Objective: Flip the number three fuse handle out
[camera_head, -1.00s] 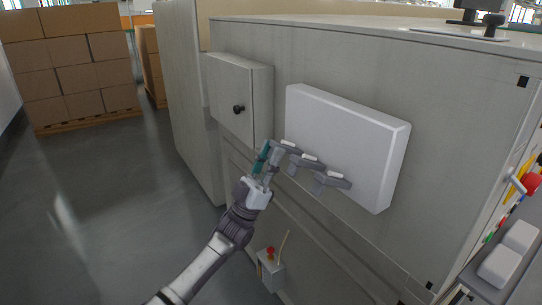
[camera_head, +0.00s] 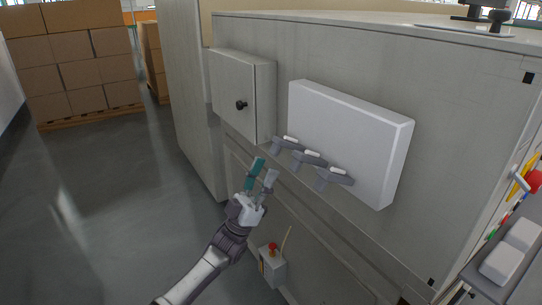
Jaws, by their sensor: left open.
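Three grey fuse handles with pale tops stick out below the white box (camera_head: 350,135) on the cabinet side: a left handle (camera_head: 285,145), a middle handle (camera_head: 309,159) and a right handle (camera_head: 334,177). No numbers are readable, so I cannot tell which is number three. My left gripper (camera_head: 265,168) is open and empty, with one teal and one grey finger. It is just left of and below the left handle, apart from it. My right gripper is not in view.
A small door box with a black knob (camera_head: 241,105) is on the cabinet left of the white box. A small box with a red button (camera_head: 272,249) is lower down. Boxes on a pallet (camera_head: 75,60) stand at the far left. The floor between is clear.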

